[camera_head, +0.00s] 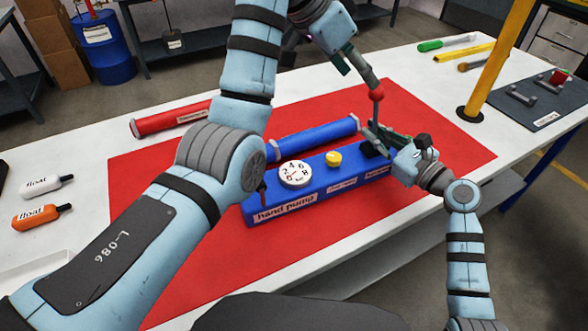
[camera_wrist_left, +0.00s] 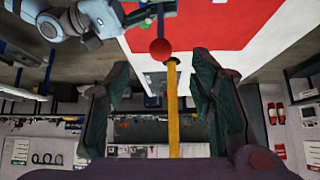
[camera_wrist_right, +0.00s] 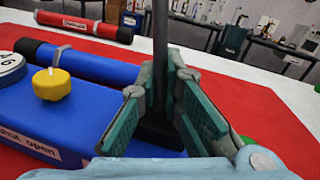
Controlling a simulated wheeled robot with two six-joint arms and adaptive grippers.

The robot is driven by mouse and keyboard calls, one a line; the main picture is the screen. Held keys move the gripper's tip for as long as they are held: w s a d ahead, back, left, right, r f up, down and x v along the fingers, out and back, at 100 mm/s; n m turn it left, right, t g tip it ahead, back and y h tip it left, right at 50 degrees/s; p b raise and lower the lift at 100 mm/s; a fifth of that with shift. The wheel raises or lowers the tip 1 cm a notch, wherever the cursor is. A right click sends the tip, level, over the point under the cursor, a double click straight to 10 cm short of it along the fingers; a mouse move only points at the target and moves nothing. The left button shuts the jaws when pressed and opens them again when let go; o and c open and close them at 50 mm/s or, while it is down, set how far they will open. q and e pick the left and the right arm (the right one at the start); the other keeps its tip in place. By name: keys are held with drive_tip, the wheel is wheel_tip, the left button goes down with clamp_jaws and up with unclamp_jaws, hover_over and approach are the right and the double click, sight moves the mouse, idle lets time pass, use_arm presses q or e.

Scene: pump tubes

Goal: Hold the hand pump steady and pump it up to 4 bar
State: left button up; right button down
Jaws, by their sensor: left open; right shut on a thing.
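The blue hand pump (camera_head: 320,186) lies on the red mat, with a white round gauge (camera_head: 296,174) and a yellow knob (camera_head: 334,158) on top. The gauge's needle is too small to read surely. The grey lever (camera_head: 375,110) stands up from a black block at the pump's right end and carries a red ball (camera_head: 376,95). My right gripper (camera_wrist_right: 160,95) is shut on the lever low down, just above the block. My left gripper (camera_head: 361,72) is open above the ball; the left wrist view shows the ball (camera_wrist_left: 160,48) beyond its spread fingers, not gripped.
A blue tube (camera_head: 315,138) and a red tube (camera_head: 170,120) lie behind the pump. A yellow post (camera_head: 497,62) stands at the right. Two floats (camera_head: 38,201) lie at the left. A grey mat (camera_head: 540,103) with small parts lies far right.

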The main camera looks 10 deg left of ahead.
sight(377, 96)
use_arm(q)
drive_tip(key=x, duration=0.9)
drive_tip(key=shift+d+f, duration=0.1)
clamp_jaws()
drive_tip(key=shift+f, duration=0.1)
